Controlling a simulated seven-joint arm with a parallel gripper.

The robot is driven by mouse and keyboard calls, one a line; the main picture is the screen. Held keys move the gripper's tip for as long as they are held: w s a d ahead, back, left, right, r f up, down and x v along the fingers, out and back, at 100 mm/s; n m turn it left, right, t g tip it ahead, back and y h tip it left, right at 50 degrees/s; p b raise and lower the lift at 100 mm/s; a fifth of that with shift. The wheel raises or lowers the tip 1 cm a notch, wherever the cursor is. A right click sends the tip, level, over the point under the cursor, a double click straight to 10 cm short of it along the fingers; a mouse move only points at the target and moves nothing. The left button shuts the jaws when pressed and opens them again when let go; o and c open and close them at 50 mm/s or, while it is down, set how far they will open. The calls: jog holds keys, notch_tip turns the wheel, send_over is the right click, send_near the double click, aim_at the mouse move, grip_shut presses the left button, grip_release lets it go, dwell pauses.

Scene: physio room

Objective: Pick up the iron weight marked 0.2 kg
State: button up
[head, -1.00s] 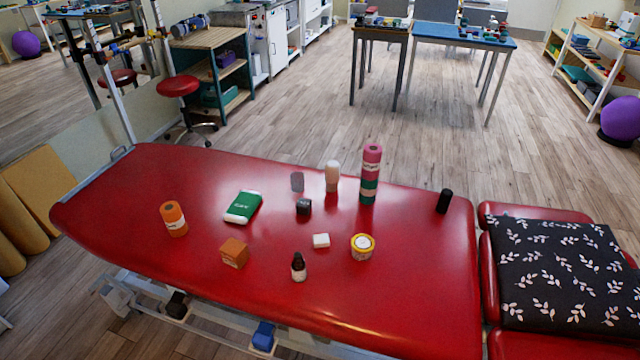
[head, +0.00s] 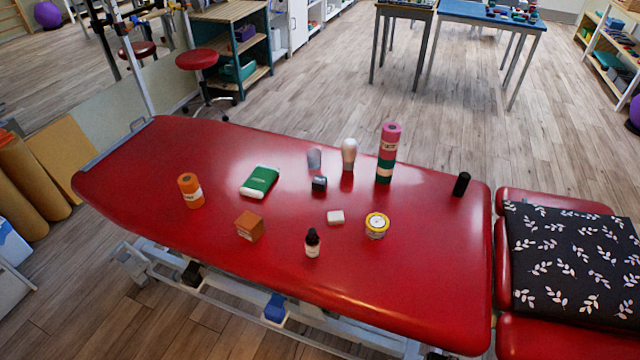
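No marking reading 0.2 kg is legible in the head view. A small dark block (head: 319,184) sits near the middle of the red treatment table (head: 400,290). A grey, rounded piece (head: 314,159) stands just behind it. A black upright cylinder (head: 461,184) stands alone near the table's right end. I cannot tell which of these, if any, is the iron weight. My gripper is not in view.
Also on the table are an orange bottle (head: 191,191), green pack (head: 259,181), orange-brown box (head: 249,226), dark dropper bottle (head: 312,243), white block (head: 335,217), yellow-rimmed tub (head: 376,225), pale-topped bottle (head: 349,154) and tall striped roll (head: 388,153). A patterned cushion (head: 570,265) lies right.

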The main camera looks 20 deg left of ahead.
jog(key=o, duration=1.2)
